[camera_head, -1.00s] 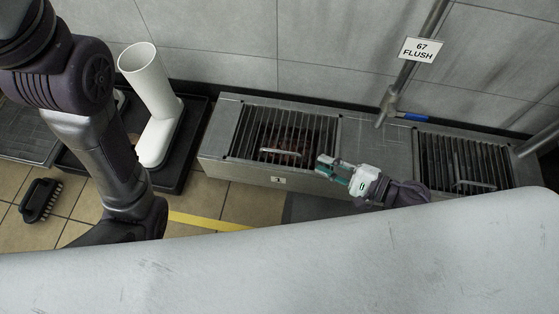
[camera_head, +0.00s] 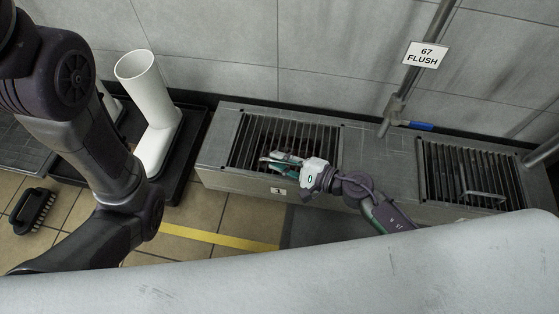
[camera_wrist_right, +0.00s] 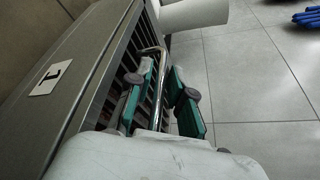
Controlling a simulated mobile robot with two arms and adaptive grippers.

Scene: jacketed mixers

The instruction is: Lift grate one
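Grate one (camera_head: 318,136) is the left barred grate, set in the grey trough above the label "1" (camera_head: 278,191). It lies flat in its frame. Its bars also show in the right wrist view (camera_wrist_right: 122,50). Its bent metal handle (camera_wrist_right: 161,68) stands up from the bars. My right gripper (camera_head: 267,160) is over the front of the grate and partly hides it in the head view. In the right wrist view its green-padded fingers (camera_wrist_right: 162,78) are apart, one on each side of the handle; no firm contact shows. My left gripper is out of view.
A second grate (camera_head: 470,175) lies at the right. A pipe (camera_head: 412,85) with a "67 FLUSH" sign (camera_head: 426,55) comes down between the grates. A white upright tube (camera_head: 150,90) stands left of the trough. A black brush (camera_head: 33,210) lies on the floor.

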